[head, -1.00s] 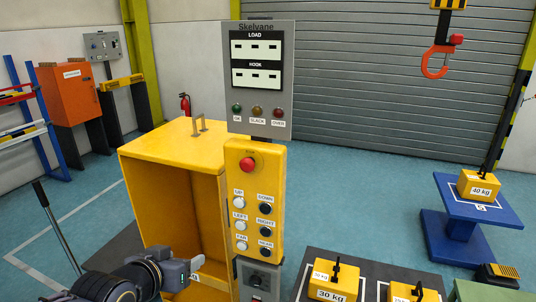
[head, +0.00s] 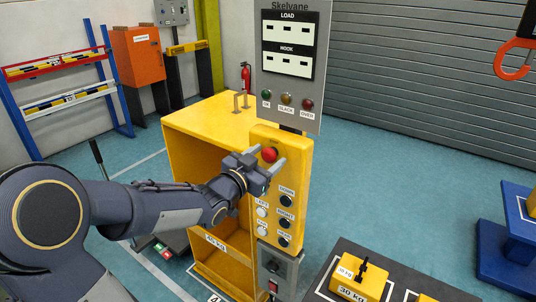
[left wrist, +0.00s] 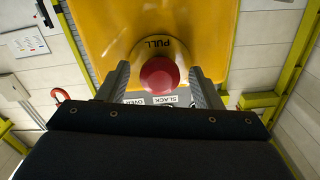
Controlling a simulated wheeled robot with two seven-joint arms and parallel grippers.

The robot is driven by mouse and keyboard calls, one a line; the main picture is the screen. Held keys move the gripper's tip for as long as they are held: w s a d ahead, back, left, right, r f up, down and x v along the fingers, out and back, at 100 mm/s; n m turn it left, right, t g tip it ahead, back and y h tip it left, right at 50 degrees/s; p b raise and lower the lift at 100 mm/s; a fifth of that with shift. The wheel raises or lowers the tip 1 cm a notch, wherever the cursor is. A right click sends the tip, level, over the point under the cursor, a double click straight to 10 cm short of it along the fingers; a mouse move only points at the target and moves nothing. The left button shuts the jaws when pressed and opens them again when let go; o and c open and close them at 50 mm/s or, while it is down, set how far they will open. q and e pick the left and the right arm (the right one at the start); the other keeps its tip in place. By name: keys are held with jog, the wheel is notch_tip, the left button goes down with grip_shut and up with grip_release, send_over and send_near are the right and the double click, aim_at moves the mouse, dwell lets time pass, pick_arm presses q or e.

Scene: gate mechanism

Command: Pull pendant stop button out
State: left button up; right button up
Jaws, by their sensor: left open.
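The red stop button (head: 269,154) sits near the top of the yellow pendant (head: 292,178). In the left wrist view the round red button (left wrist: 159,77) stands on a yellow collar marked PULL. My left gripper (head: 266,160) is at the button, its fingers open with one on each side of it. In the left wrist view gaps show between the button and both fingers, so they look apart from it. The gripper hides part of the pendant's upper left. My right gripper is not in view.
A grey display panel (head: 290,60) with lamps stands above the pendant. White and black push buttons lie below the stop button. A yellow cabinet (head: 200,130) stands behind my left arm. Yellow weights (head: 360,277) sit on a dark stand at lower right.

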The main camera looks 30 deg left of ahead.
pick_arm(q)
jog(key=shift+w, duration=0.35)
grip_shut()
jog(key=shift+s+f+b, duration=0.2)
jog(key=shift+s+b, duration=0.35)
jog(key=shift+b, duration=0.15)
jog(key=shift+s+r, duration=0.1)
jog(key=shift+s, duration=0.15)
jog(key=shift+w, duration=0.1)
grip_release()
jog(key=shift+r, duration=0.1)
